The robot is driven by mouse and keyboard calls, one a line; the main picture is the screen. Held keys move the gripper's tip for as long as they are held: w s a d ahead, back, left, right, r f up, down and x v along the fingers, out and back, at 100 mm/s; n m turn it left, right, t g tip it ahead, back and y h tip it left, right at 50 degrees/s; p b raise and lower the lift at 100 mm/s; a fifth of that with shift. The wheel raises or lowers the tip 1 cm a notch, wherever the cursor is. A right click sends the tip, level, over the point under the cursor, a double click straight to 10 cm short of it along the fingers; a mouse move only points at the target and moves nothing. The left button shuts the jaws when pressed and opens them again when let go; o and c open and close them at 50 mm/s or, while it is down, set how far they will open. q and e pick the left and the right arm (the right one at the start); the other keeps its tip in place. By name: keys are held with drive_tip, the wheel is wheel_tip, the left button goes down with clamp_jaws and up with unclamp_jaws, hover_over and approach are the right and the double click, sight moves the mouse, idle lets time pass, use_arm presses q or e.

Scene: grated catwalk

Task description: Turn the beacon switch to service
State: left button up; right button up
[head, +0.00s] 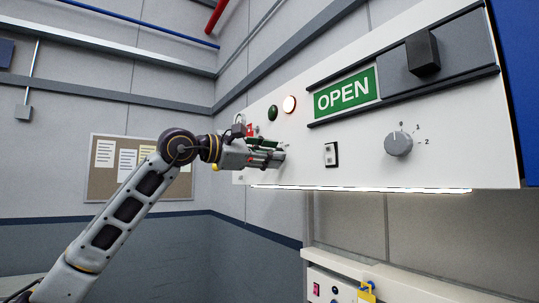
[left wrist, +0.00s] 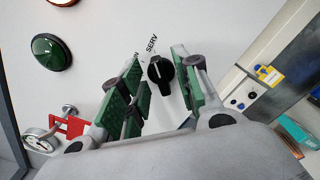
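The beacon switch, a black rotary knob (left wrist: 161,73), sits on the white panel in the left wrist view. The label SERV is printed beside it, and a second label is partly covered by a finger. My left gripper (left wrist: 157,60) is open, with its green-padded fingers on either side of the knob. A gap shows between the left finger and the knob; contact on the right side is unclear. In the head view my left gripper (head: 280,157) is at the left part of the white panel (head: 300,172) and hides the knob. My right gripper is not in view.
The panel also carries a green lamp (head: 272,113), a lit lamp (head: 289,104), an OPEN sign (head: 344,92) with a black slider (head: 422,52), a rocker switch (head: 331,154) and a grey numbered dial (head: 398,144).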

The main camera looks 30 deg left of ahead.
use_arm(q)
drive_tip(key=v, duration=1.2)
idle(0.3)
idle(0.8)
